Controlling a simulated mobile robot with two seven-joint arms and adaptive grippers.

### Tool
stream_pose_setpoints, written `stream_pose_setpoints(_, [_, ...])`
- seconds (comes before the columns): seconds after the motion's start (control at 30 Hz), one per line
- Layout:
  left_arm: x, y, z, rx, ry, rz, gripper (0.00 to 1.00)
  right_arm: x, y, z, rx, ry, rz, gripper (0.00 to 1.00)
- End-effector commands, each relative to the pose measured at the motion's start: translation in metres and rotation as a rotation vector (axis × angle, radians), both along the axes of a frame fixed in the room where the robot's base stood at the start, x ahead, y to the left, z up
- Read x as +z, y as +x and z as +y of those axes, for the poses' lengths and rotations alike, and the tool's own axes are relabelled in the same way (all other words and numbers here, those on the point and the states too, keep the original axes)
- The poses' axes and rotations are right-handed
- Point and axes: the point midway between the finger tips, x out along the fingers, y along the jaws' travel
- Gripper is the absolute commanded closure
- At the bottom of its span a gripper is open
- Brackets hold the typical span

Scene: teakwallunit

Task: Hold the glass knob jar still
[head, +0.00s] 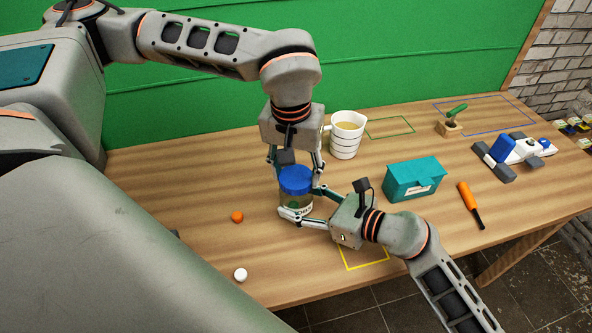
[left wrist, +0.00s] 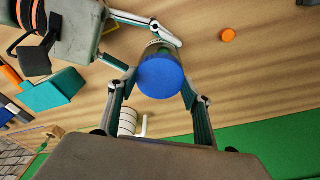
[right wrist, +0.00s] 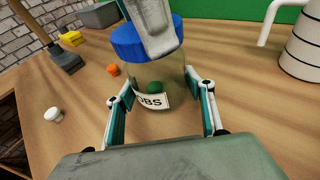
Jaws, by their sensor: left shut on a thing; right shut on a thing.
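The glass knob jar (head: 296,196) stands upright on the table, with a blue lid (head: 297,180) on top. Its white label, reading "OBS" in part, and a green knob (right wrist: 154,87) inside show in the right wrist view. My left gripper (head: 295,172) comes down from above and is shut on the blue lid, with a finger on each side in the left wrist view (left wrist: 160,85). My right gripper (head: 302,200) comes from the right, low down, and is shut on the jar's glass body. The jar's far side is hidden.
An orange knob (head: 237,217) and a white knob (head: 240,275) lie left of the jar. A white measuring jug (head: 346,135) stands behind it. A teal box (head: 415,180) and an orange-handled tool (head: 469,203) are to the right. A yellow outline (head: 362,266) lies in front.

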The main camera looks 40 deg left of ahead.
Motion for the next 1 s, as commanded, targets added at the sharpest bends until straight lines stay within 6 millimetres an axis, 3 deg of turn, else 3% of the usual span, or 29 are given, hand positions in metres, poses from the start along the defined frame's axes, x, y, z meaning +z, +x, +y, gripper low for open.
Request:
stream_pose_setpoints(0.17, [-0.002, -0.001, 0.000, -0.026, 0.001, 0.004, 0.82, 0.000, -0.001, 0.000, 0.002, 0.001, 0.002, 0.68])
stream_pose_setpoints(0.2, [-0.002, -0.001, 0.000, -0.026, 0.001, 0.004, 0.43, 0.000, -0.001, 0.000, 0.002, 0.001, 0.002, 0.68])
stream_pose_setpoints(0.27, [-0.002, -0.001, 0.000, -0.025, 0.001, 0.004, 0.31, 0.000, -0.001, 0.000, 0.002, 0.001, 0.002, 0.68])
stream_pose_setpoints(0.67, [0.003, 0.000, 0.000, -0.023, 0.001, 0.001, 0.31, 0.000, 0.000, 0.000, 0.001, 0.000, 0.000, 0.68])
stream_pose_setpoints(0.77, [0.014, -0.001, 0.000, -0.023, 0.000, -0.003, 0.31, 0.000, 0.000, 0.000, 0.001, 0.000, 0.000, 0.68])
stream_pose_setpoints(1.0, [0.061, -0.007, -0.002, -0.024, 0.000, -0.004, 0.31, 0.000, 0.000, 0.000, 0.000, 0.000, 0.000, 0.68])
